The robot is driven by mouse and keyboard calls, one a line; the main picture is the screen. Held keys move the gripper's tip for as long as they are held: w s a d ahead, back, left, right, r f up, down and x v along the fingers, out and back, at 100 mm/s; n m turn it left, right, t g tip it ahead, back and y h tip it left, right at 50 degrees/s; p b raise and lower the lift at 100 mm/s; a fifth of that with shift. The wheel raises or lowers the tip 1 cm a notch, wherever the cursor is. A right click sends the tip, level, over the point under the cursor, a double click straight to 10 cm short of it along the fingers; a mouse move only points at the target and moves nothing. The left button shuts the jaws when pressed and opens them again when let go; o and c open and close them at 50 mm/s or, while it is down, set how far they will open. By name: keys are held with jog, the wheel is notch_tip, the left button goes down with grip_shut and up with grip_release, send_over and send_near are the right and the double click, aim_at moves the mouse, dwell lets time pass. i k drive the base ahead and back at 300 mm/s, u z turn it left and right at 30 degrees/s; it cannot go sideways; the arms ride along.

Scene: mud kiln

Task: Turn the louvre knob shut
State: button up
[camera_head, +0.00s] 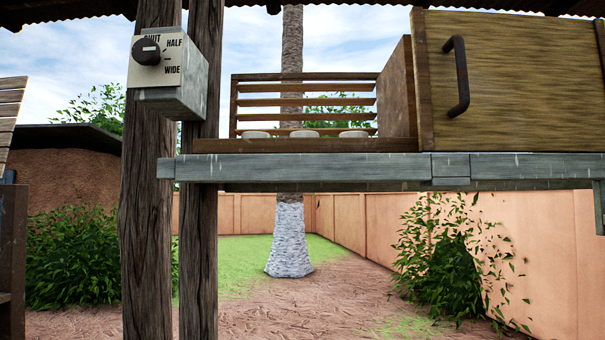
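The louvre knob (147,52) is dark and round, on the face of a grey box (183,95) fixed to a wooden post at upper left. Its pale plate (146,76) reads HALF at upper right and WIDE at lower right. A partly covered word above the knob looks like SHUT. A light mark shows on the knob, but I cannot tell surely which label it points at. Louvre slats (305,102) in a wooden frame stand right of the posts, with open gaps between them. My gripper is not in view.
A grey shelf beam (300,171) runs right from the posts. Several pale round pieces (303,133) sit by the slats. A wooden door (520,80) with a dark handle (459,76) is at right. Two posts (150,230) stand below the box.

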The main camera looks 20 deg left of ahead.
aim_at(146, 51)
jog(key=u, duration=2.25)
